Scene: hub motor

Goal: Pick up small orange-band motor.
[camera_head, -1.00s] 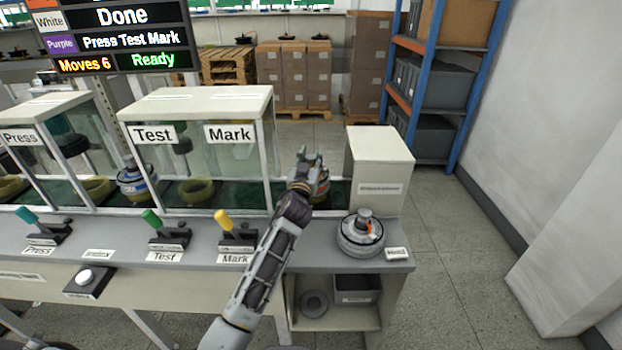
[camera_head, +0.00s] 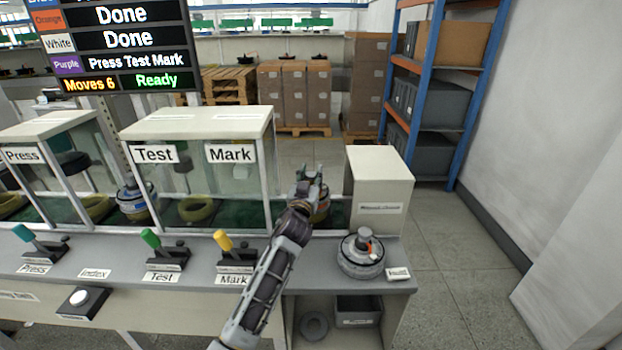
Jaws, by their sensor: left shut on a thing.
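My left gripper (camera_head: 313,178) is above the green track, between the Mark end of the glass case and the white box. It is shut on the small orange-band motor (camera_head: 323,209), which is mostly hidden behind the gripper and arm. Only part of its orange and pale side shows. I cannot tell whether the motor touches the track. My right gripper is not in view.
A glass case (camera_head: 200,122) labelled Test and Mark stands left of my gripper, with a motor (camera_head: 137,201) at its left. A white box (camera_head: 380,180) stands to the right. A round grey device (camera_head: 361,258) sits on the bench's right end. Levers line the front.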

